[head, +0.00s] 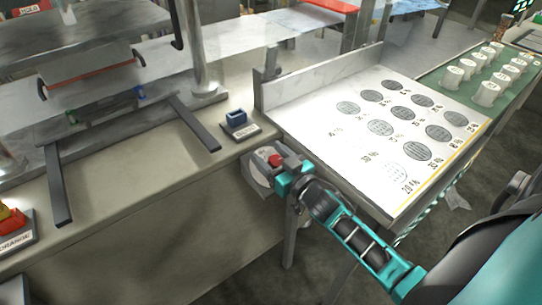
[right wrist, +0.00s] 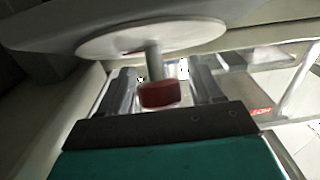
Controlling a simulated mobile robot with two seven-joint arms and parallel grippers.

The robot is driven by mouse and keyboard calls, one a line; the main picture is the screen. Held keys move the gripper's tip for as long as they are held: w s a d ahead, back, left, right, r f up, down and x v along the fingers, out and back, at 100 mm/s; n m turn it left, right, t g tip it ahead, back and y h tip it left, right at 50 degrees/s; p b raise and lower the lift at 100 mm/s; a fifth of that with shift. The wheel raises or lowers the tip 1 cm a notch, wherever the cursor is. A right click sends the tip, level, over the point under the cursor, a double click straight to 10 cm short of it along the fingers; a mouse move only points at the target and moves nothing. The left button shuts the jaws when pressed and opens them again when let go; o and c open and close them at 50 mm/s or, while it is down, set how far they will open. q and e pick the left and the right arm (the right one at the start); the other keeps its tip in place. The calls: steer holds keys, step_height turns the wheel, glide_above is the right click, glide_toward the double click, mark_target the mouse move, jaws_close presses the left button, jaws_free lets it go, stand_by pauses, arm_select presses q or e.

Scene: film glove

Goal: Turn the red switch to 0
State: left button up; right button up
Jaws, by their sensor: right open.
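The red switch (head: 275,160) is a small red knob at the front edge of the counter, by a round pale plate (head: 256,173). In the right wrist view the red knob (right wrist: 160,95) sits on a grey stem that comes out of the round plate (right wrist: 150,38). My right gripper (head: 284,174) is right at the switch. In the right wrist view its two dark fingers (right wrist: 165,86) stand open, one on each side of the knob, with gaps visible. The 0 mark is not readable in either view. My left gripper is not in view.
A blue block on a labelled base (head: 237,120) stands on the counter (head: 150,185) behind the switch. A white board with dark discs (head: 400,135) lies to the right, and a green tray (head: 450,80) with several white cups is beyond it. A metal stand (head: 205,60) is at upper left.

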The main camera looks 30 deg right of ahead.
steer(key=c, duration=1)
steer(key=shift+o, duration=0.2)
steer(key=shift+n+y+p, duration=0.35)
steer(key=shift+n+y, duration=0.45)
steer(key=shift+a+n+y, duration=0.1)
steer(key=shift+n+y, duration=0.2)
steer(key=o, duration=1)
steer(key=shift+c, duration=0.2)
steer(key=shift+s, duration=0.1)
steer(key=s+d, duration=0.2)
steer(key=s, duration=0.9)
steer(key=shift+s+d, duration=0.15)
steer(key=shift+s, duration=0.2)
